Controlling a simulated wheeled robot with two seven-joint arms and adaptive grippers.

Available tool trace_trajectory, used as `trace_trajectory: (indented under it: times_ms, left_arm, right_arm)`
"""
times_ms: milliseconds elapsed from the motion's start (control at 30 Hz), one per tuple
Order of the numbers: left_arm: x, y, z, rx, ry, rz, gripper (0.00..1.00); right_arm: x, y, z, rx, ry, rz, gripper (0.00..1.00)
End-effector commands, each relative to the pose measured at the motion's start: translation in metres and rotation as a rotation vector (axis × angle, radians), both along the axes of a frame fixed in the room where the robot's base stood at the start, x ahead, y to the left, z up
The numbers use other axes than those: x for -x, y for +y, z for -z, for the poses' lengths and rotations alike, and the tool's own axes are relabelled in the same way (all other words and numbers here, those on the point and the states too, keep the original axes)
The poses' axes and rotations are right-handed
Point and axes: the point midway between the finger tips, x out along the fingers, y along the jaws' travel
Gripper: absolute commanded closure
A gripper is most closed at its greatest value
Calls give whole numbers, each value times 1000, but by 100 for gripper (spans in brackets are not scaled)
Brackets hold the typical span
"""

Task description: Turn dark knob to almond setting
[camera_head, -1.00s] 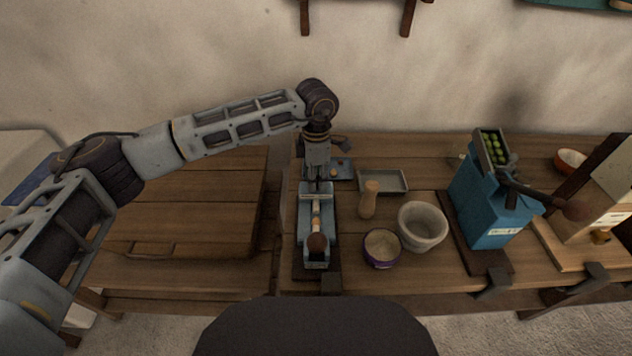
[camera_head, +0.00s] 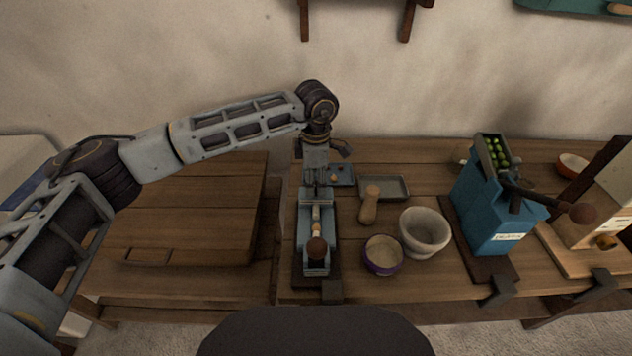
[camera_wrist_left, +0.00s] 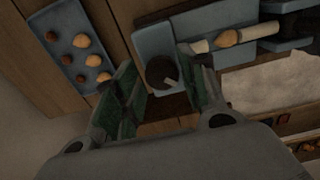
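In the left wrist view, the dark round knob (camera_wrist_left: 158,73) with a pale pointer mark sits at the end of the press (camera_wrist_left: 151,42). My left gripper (camera_wrist_left: 157,64) is open, its two green-padded fingers on either side of the knob. I cannot tell whether they touch it. In the head view my left gripper (camera_head: 317,184) points down at the far end of the press and hides the knob. Setting marks are not readable. My right gripper is not in view.
A blue plate with several nuts (camera_wrist_left: 67,42) lies beside the press. To the right are a wooden pestle (camera_head: 369,206), a grey tray (camera_head: 397,187), a purple-rimmed bowl (camera_head: 383,270), a stone mortar (camera_head: 425,246) and a blue mill (camera_head: 487,215). A wooden board (camera_head: 190,220) lies left.

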Motion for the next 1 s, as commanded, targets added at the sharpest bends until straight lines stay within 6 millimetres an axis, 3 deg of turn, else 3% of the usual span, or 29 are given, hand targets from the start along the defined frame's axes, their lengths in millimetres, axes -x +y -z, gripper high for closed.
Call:
trace_trajectory:
  times_ms: [567,1000]
  left_arm:
    - [1,0,-3,-3,4,0,45]
    - [1,0,-57,-2,3,0,45]
  right_arm:
    - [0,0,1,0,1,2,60]
    - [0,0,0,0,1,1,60]
